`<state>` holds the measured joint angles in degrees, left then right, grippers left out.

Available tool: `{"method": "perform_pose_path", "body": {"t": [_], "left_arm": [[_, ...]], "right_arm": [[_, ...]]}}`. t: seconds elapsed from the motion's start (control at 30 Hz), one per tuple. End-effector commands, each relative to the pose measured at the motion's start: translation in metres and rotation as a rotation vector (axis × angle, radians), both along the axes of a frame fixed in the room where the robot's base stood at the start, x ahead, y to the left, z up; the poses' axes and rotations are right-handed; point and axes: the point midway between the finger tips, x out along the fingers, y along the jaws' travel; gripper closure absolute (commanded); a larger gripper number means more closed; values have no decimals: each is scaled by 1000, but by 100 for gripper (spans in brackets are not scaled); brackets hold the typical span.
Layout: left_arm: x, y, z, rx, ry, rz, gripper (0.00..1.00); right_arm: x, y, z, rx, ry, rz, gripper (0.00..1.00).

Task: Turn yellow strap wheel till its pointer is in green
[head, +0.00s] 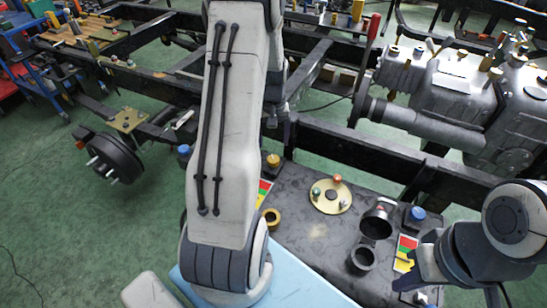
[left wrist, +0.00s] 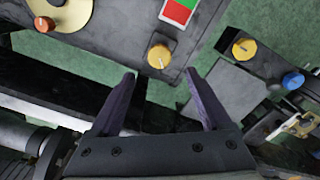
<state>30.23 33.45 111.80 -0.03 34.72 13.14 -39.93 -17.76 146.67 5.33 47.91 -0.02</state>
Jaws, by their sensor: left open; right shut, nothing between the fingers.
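A yellow knob (left wrist: 158,55) with a pale line on its face stands on the dark plate in the left wrist view, beside a panel coloured red and green (left wrist: 178,12). It also shows in the head view (head: 273,160), just right of my left arm, above its panel (head: 264,188). A second yellow knob (left wrist: 243,48) sits further right in the left wrist view; I cannot tell which is the strap wheel. My left gripper (left wrist: 160,92) is open and empty, its fingertips just short of the first knob. My arm hides it in the head view. My right gripper (head: 405,284) is shut and empty at lower right.
A brass disc (head: 330,198) with small coloured knobs, black cups (head: 376,224), a yellow ring (head: 271,217) and a blue knob (head: 415,214) share the dark plate. Another blue knob (left wrist: 293,80) is at right in the wrist view. Chassis rails (head: 350,150) run behind.

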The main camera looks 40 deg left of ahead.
Motion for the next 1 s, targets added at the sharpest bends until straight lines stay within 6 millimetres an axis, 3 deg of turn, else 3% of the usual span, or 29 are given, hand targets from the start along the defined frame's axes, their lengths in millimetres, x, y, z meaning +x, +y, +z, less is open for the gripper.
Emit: {"method": "perform_pose_path", "body": {"t": [0.2,0.4,0.8,0.87,1.0], "left_arm": [[-1,-1,-45,-3,4,-2,19],[-1,-1,-71,-1,3,-3,19],[0,-1,-78,0,0,-2,19],[0,-1,-78,0,0,-2,38],[0,-1,-78,0,0,-2,91]], "right_arm": [[0,0,-6,0,0,0,100],[0,0,-8,0,0,0,100],[0,0,-9,0,0,0,100],[0,0,-9,0,0,0,100],[0,0,-9,0,0,0,100]]}}
